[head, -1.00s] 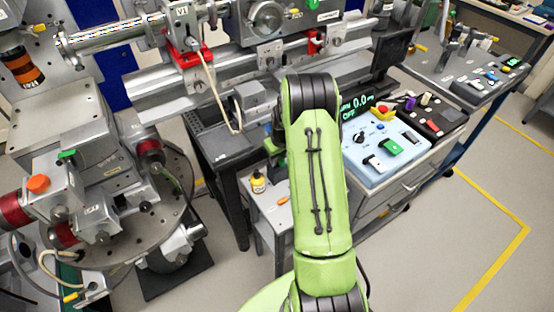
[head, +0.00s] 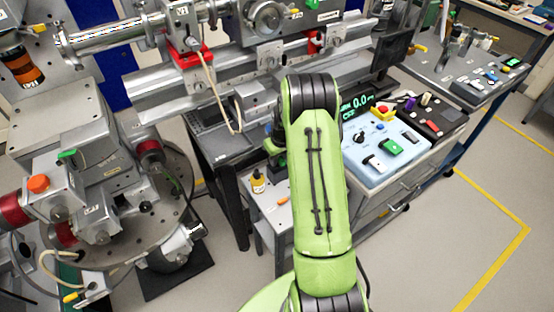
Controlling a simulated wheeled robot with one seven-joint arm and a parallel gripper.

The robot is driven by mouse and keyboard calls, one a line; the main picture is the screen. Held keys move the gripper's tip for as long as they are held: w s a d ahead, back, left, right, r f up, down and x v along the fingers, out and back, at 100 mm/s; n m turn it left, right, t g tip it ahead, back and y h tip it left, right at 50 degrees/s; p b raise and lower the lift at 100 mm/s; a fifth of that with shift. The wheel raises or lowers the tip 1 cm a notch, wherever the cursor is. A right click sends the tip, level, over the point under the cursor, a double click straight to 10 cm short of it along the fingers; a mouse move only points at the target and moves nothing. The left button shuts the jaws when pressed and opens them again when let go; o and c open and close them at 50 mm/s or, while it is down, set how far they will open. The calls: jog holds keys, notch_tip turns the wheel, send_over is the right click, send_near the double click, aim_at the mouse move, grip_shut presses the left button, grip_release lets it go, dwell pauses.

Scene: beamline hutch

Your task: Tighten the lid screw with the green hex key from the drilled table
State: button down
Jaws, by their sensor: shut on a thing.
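My green arm reaches forward through the middle of the head view, and its far joint hides whatever is behind it. My gripper is not visible; only small green and dark parts show at the arm's left edge. I cannot make out the green hex key or the lid screw. A grey table (head: 425,72) with posts and small coloured items stands at the upper right; I cannot tell whether it is the drilled one.
A small stand (head: 265,207) with a yellow bottle (head: 258,182) is left of my arm. A pale blue control panel (head: 373,160) is on its right. A round metal stage (head: 135,240) with blocks stands at left. The floor at lower right is clear.

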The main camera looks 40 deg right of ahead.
jog(key=shift+r, duration=0.1)
jog(key=shift+r+p, duration=2.75)
jog(key=shift+r, duration=1.45)
jog(key=shift+f, duration=0.15)
